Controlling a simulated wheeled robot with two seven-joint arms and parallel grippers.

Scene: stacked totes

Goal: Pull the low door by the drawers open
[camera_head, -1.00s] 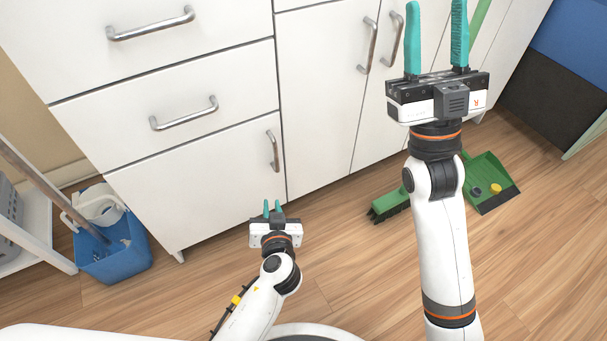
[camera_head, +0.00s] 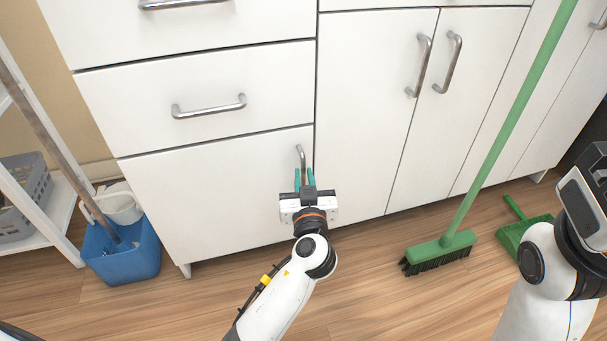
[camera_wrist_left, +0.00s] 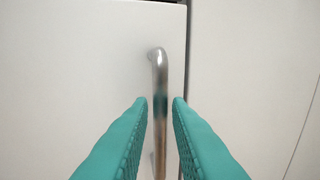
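The low white door (camera_head: 215,195) sits under the drawers and is closed. Its upright metal handle (camera_head: 301,158) is near the door's right edge. My left gripper (camera_head: 304,180) is at the handle, with its teal fingers apart on either side of the bar.
White drawers with metal handles (camera_head: 208,107) are above the door. A blue bucket (camera_head: 122,250) stands at left by a shelf (camera_head: 50,222). A green broom (camera_head: 440,250) and dustpan (camera_head: 515,232) are on the floor at right. The floor before the door is clear.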

